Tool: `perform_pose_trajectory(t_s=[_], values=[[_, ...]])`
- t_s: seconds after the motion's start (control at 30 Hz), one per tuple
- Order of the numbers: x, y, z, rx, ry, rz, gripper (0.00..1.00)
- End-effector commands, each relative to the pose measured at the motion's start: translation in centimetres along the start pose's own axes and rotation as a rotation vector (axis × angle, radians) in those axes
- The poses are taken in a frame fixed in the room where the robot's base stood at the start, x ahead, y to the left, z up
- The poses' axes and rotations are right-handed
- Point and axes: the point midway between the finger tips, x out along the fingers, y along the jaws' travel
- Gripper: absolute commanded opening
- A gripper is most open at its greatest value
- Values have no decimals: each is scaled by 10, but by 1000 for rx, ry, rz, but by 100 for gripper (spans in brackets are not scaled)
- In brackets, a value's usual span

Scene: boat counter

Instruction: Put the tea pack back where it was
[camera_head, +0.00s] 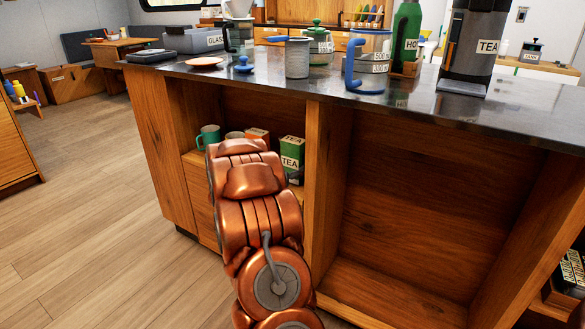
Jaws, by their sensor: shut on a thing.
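A green tea pack (292,158) with a white TEA label stands upright in the open shelf compartment of the wooden counter. It is just right of my copper arm, and its lower part is partly covered. My arm reaches up toward this compartment and hides its middle. My gripper is hidden behind the arm links, so I cannot see whether it touches the tea pack.
The same shelf (193,157) holds a teal mug (208,136), another cup (234,135) and an orange box (258,134). A wooden divider (327,185) separates it from an empty compartment (420,215) at right. The dark countertop (430,108) carries jugs, jars and a TEA-labelled machine (468,55).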

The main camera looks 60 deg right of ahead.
Motion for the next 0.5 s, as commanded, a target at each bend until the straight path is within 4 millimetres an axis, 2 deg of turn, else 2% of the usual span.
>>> perform_pose_trajectory(t_s=[0.2,0.23,0.47,0.5], values=[[0,0,3,-1,0,0,35],[0,0,3,-1,0,0,75],[0,0,3,-1,0,0,99],[0,0,3,-1,0,0,99]])
